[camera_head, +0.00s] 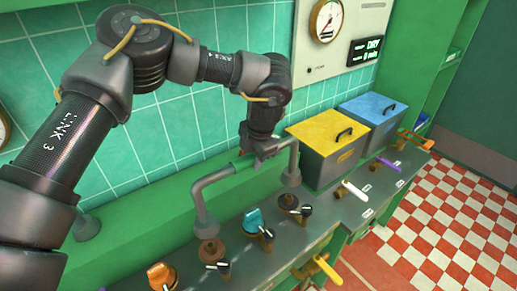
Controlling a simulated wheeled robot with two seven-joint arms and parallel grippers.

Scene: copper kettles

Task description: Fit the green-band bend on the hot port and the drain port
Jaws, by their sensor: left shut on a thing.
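My left gripper (264,150) is shut on the green-band bend (215,178), a grey U-shaped pipe with its two legs pointing down. The green band shows on its crossbar, just left of the gripper. The bend's left leg ends at or just above a round brown port (211,251) on the grey counter. Its right leg ends above another brown port (287,201), with a small gap visible. I cannot tell which port is hot and which is drain, nor whether the left end touches. My right gripper is not in view.
A teal knob (254,220) and black levers (305,211) stand near the ports. An orange knob (161,275) is at front left. A yellow box (326,140) and a blue box (373,112) stand at the back right. The tiled wall (205,110) is close behind the bend.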

